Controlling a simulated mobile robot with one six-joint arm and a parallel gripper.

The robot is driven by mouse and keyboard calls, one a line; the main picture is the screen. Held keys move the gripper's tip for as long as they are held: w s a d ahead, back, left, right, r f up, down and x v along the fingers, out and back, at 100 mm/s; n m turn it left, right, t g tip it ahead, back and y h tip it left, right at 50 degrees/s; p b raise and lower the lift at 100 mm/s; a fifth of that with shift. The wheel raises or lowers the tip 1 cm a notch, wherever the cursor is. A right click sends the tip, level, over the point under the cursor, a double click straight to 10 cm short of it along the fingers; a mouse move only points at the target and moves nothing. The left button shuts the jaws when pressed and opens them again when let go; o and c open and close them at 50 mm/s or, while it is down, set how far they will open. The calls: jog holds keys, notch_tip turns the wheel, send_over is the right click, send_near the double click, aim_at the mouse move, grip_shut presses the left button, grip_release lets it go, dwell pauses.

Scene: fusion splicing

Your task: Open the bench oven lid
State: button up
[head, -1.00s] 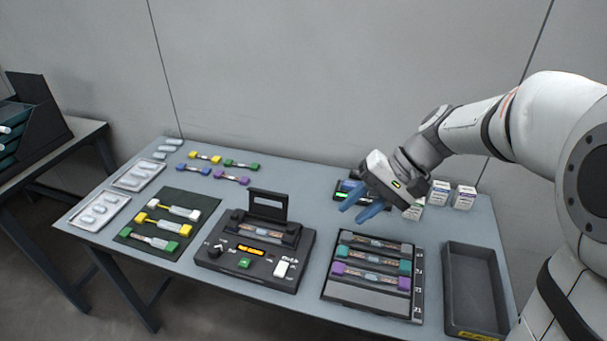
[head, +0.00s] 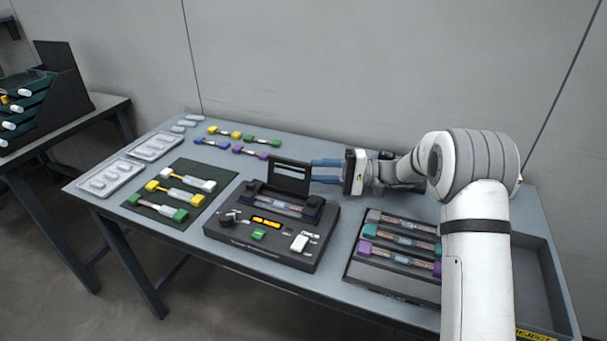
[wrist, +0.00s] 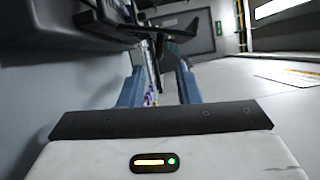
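A black bench unit (head: 270,238), which I take to be the bench oven, stands mid-table. It has an orange display, a green button, a knob and a white switch. Its lid (head: 289,173) stands upright at the back, with a pale slot across it. A rod-like piece (head: 284,207) lies in the trough in front of the lid. My gripper (head: 313,171) points left, its blue fingertips at the lid's right edge; I cannot tell if they touch it. In the wrist view my gripper's fingers (wrist: 160,72) are apart, with no held object visible.
A rack (head: 392,277) with grey, teal and purple pieces is right of the unit, partly behind my arm. A dark bin (head: 540,270) is at the far right. A dark green mat (head: 145,207) with several coloured pieces lies left. More coloured pieces lie behind.

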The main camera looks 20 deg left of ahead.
aim_at(302, 171)
jog(key=x, duration=0.5)
grip_shut()
dwell(0.6)
